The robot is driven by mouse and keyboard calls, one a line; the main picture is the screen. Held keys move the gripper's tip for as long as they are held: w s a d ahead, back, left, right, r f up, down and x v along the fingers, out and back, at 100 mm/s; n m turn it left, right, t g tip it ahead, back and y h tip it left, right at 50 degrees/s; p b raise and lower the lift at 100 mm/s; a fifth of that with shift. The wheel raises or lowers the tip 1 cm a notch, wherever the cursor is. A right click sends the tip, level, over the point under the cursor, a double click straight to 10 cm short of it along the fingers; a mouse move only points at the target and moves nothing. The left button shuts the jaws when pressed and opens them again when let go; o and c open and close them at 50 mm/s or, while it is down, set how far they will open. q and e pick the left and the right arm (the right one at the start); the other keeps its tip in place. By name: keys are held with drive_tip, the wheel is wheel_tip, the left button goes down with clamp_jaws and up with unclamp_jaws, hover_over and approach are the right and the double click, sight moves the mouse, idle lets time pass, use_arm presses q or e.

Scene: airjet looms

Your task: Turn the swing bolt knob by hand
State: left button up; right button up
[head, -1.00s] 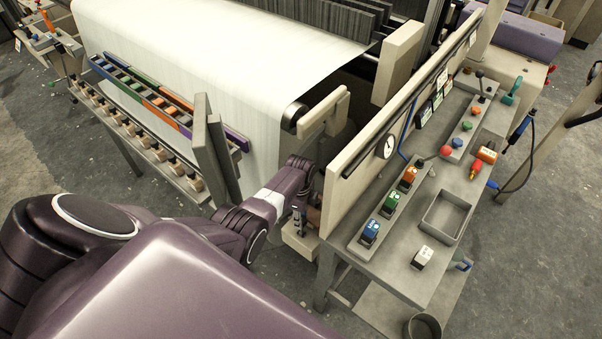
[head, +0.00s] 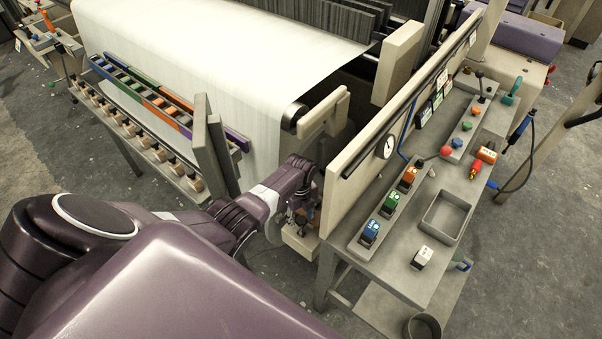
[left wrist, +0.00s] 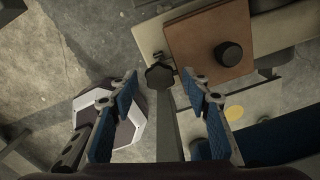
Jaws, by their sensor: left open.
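The swing bolt knob (left wrist: 159,76) is a small black lobed knob at the end of a grey metal bar (left wrist: 165,125) in the left wrist view. My left gripper (left wrist: 160,82) is open, with one blue-padded finger on each side of the knob. Gaps show between the knob and both fingertips. In the head view my left gripper (head: 300,217) is by the loom's corner, below the cloth roll's end and left of the console panel. The knob cannot be made out there. My right gripper is not in view.
A brown block with a round black knob (left wrist: 229,55) lies close to the right finger. The grey console table (head: 398,270) with buttons and a tray (head: 446,217) stands right of the arm. The upright beige panel (head: 345,195) borders the gripper. White cloth (head: 220,75) lies behind.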

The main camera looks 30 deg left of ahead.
use_arm(q)
drive_tip(key=shift+s+r+p, duration=0.1)
drive_tip(key=shift+r+p, duration=2.45)
drive_tip(key=shift+r, duration=0.35)
